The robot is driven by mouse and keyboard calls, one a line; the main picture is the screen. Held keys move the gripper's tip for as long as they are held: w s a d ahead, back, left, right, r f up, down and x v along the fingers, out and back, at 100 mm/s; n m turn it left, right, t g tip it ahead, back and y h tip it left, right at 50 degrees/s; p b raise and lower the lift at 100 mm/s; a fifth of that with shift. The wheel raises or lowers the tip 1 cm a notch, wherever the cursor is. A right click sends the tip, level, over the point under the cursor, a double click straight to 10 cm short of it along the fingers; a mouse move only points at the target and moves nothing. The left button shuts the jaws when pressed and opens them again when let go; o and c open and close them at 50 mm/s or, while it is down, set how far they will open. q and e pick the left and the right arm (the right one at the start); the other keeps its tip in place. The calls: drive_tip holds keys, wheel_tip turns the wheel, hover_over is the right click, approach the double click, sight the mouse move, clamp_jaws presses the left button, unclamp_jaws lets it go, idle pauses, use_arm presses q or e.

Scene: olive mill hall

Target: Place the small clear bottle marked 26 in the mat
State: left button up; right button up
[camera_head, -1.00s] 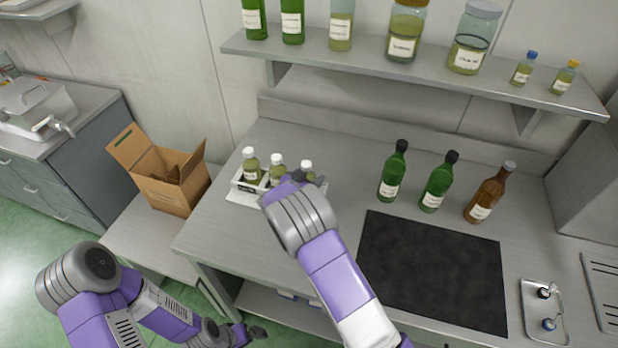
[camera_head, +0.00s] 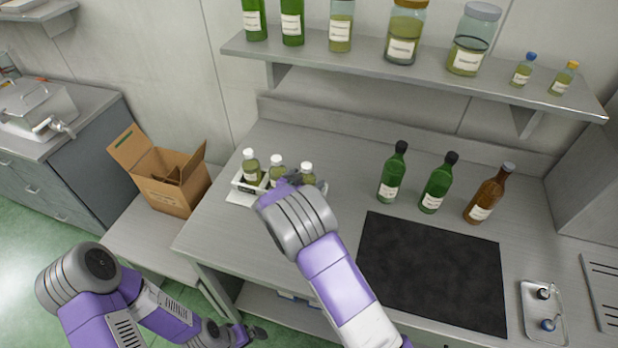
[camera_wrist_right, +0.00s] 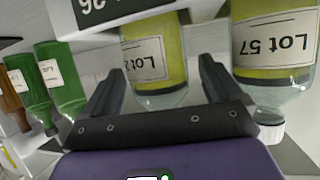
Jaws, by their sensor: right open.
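Three small clear bottles with white caps stand in a white rack (camera_head: 240,198) on the bench. The rightmost small bottle (camera_head: 307,168) is beside my right gripper (camera_head: 312,182), which partly hides it. In the right wrist view, upside down, my right gripper (camera_wrist_right: 160,85) is open, with a bottle labelled "Lot 2…" (camera_wrist_right: 155,50) between or just beyond its fingers; the rest of its label is cut off. A "Lot 57" bottle (camera_wrist_right: 272,45) is beside it. The black mat (camera_head: 430,275) lies bare on the bench. My left gripper (camera_head: 252,334) is low at the bottom; its jaws are unclear.
Two green bottles (camera_head: 437,185) and a brown bottle (camera_head: 487,195) stand behind the mat. A small metal tray (camera_head: 545,312) lies to its right. A shelf (camera_head: 430,72) with bottles and jars hangs above. A cardboard box (camera_head: 165,185) is at left. A "26" plate (camera_wrist_right: 95,8) shows in the wrist view.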

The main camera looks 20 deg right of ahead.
drive_tip(key=v, duration=0.9)
drive_tip(key=shift+s+a+p, duration=0.3)
drive_tip(key=shift+p, duration=0.1)
drive_tip(key=shift+r, duration=0.1)
